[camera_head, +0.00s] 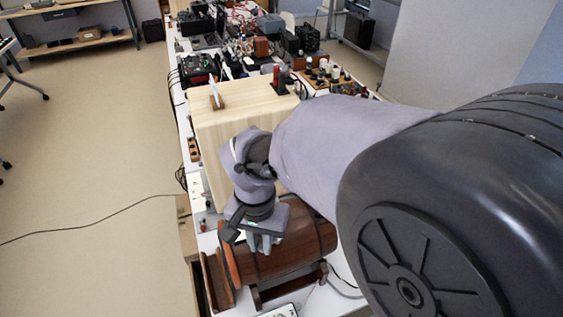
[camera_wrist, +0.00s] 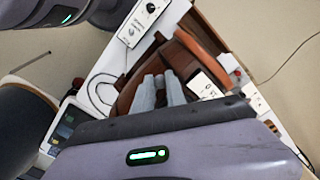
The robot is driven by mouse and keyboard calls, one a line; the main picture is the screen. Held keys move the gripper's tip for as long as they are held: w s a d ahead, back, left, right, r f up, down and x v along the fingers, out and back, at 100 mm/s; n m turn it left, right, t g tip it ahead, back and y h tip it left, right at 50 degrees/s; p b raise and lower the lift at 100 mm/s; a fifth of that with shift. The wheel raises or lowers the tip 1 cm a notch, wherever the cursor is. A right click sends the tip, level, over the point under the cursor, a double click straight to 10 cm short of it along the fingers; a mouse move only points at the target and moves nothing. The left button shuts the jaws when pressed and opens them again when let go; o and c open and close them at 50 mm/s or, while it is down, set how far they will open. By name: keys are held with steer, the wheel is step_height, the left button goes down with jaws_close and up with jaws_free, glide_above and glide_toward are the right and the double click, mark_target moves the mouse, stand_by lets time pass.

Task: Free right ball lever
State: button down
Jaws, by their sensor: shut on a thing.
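A brown wooden barrel-shaped body (camera_head: 312,232) with an orange rim at its left end lies on a wooden stand (camera_head: 290,287) at the near end of the table. It also shows in the wrist view (camera_wrist: 187,58). My gripper (camera_head: 262,243) points down at the barrel's upper side. In the wrist view, its two grey fingers (camera_wrist: 160,92) are close together over the brown wood. It is shut on a small part between the fingertips, mostly hidden by them. I cannot make out a ball lever clearly in either view.
A large pale wooden box (camera_head: 225,125) stands behind the barrel. Crowded equipment fills the table's far end. A panel with a knob (camera_wrist: 137,25) and a white labelled plate (camera_wrist: 205,85) lie near the barrel. The floor left of the table (camera_head: 100,150) is mostly clear, with one cable.

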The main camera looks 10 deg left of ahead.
mark_target(261, 245)
steer(key=shift+f, duration=0.15)
steer(key=c, duration=1.7)
jaws_free()
steer(key=o, duration=0.3)
steer(key=shift+w, duration=0.1)
steer(key=shift+o, duration=0.2)
step_height(261, 245, up, 18)
steer(key=p, duration=0.7)
steer(key=shift+f, duration=0.2)
